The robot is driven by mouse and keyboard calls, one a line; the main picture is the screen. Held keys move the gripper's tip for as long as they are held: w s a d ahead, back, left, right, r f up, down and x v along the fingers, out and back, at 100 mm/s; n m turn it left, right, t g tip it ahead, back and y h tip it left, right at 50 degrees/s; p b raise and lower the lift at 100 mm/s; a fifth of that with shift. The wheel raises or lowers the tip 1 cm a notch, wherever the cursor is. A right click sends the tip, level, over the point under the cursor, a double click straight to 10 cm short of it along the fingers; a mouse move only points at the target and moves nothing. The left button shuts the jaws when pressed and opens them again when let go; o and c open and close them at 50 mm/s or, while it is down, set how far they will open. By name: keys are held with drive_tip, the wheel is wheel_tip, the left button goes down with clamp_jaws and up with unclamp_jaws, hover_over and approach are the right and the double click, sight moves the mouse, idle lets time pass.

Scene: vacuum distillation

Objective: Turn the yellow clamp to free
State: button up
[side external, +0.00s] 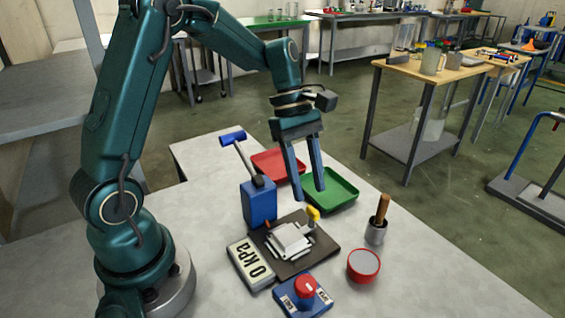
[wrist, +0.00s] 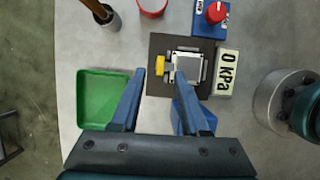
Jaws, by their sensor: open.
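The yellow clamp (side external: 313,214) stands at the back right edge of a white block-shaped apparatus (side external: 288,238) on a dark square plate (side external: 318,256). In the wrist view the clamp (wrist: 160,66) shows as a small yellow piece at the left side of the white apparatus (wrist: 187,67). My gripper (side external: 308,192) is open and empty, fingers pointing down, above and behind the clamp, apart from it. In the wrist view my gripper (wrist: 160,74) has its two blue fingers spread, one left of the clamp and one overlapping the apparatus in the picture.
A pressure display (side external: 250,263) reads 0 kPa. A blue box with a red knob (side external: 305,287), a red round tub (side external: 363,266) and a cup with a wooden-handled tool (side external: 376,231) stand near. Green tray (side external: 345,196), red tray (side external: 270,163) and blue block (side external: 259,204) lie behind.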

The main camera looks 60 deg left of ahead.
sight(313, 209)
drive_tip(key=shift+x, duration=2)
clamp_jaws()
